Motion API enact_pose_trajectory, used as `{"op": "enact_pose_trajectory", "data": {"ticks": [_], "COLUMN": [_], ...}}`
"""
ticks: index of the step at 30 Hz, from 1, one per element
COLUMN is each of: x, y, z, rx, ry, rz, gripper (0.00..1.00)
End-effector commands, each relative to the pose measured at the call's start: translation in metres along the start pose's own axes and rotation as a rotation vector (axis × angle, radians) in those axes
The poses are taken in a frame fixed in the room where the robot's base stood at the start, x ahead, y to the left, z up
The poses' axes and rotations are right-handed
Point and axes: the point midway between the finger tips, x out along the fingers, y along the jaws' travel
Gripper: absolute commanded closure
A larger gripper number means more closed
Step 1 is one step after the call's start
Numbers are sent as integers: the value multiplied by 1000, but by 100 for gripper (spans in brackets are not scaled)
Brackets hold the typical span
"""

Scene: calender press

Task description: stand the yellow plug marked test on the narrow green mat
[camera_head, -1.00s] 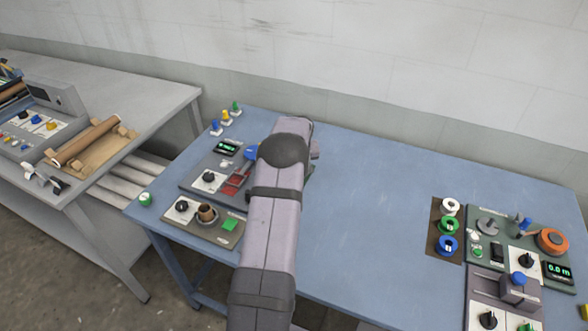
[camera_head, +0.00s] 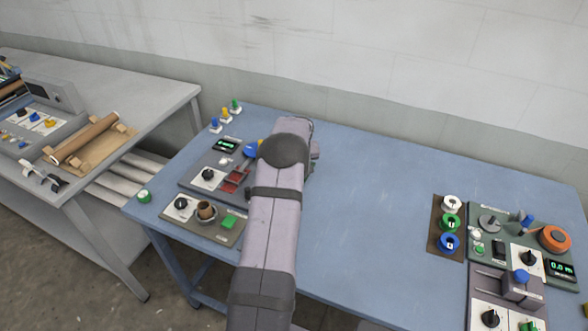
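A small yellow plug-like piece (camera_head: 225,115) stands between a blue one and a green one at the table's back left corner. A second yellow bit (camera_head: 261,143) shows just left of my arm, beside a blue piece (camera_head: 250,149). No marking is readable on either.
Left panels hold a black knob (camera_head: 208,175), a red part (camera_head: 232,184) and a brown cup (camera_head: 206,210). A brown strip (camera_head: 436,220) with white, green and blue rings and more panels stand at the right. The blue table (camera_head: 370,220) is clear in the middle.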

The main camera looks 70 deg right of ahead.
Motion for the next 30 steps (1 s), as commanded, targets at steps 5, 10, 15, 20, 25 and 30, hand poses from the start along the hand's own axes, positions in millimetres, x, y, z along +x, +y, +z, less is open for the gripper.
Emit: {"op": "enact_pose_trajectory", "data": {"ticks": [5,10,15,20,25,30], "x": [0,1,4,5,4,5], "y": [0,0,0,0,0,0], "z": [0,1,2,2,2,2], "rx": [0,0,0,0,0,0], "ry": [0,0,0,0,0,0], "rz": [0,0,0,0,0,0], "gripper": [88,88,88,88,88,88]}}
